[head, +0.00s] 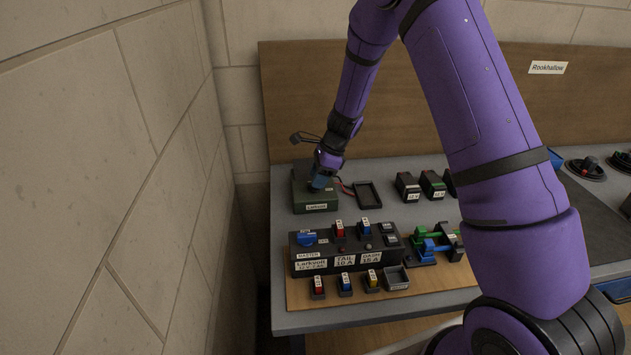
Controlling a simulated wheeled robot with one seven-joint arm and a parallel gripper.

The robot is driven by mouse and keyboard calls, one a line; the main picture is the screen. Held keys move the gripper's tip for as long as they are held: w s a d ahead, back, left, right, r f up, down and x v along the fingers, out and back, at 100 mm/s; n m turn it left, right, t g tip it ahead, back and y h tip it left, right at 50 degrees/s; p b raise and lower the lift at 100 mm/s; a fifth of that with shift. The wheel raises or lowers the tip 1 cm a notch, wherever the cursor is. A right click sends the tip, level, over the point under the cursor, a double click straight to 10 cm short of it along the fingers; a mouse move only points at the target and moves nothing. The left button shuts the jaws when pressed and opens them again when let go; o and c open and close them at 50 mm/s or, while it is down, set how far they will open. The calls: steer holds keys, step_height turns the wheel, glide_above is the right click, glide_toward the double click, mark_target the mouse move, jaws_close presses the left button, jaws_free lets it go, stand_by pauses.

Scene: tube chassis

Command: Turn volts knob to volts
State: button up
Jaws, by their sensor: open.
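My gripper (320,183) points down at a dark green box (315,207) on the left back part of the bench. The box has a white label on its front that is too small to read with certainty. The gripper covers part of the box's top, and the fingertips are small and dark here. I cannot make out a volts knob or its pointer; my gripper may hide it. Whether the fingers touch anything on the box cannot be told.
A black tray (367,196) lies right of the box. A black switch panel (345,262) with a blue lever and coloured fuses stands in front. Several batteries (408,187) stand further right. A stone wall (110,200) is close on the left.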

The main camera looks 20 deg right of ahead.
steer(key=shift+x, duration=0.9)
jaws_close()
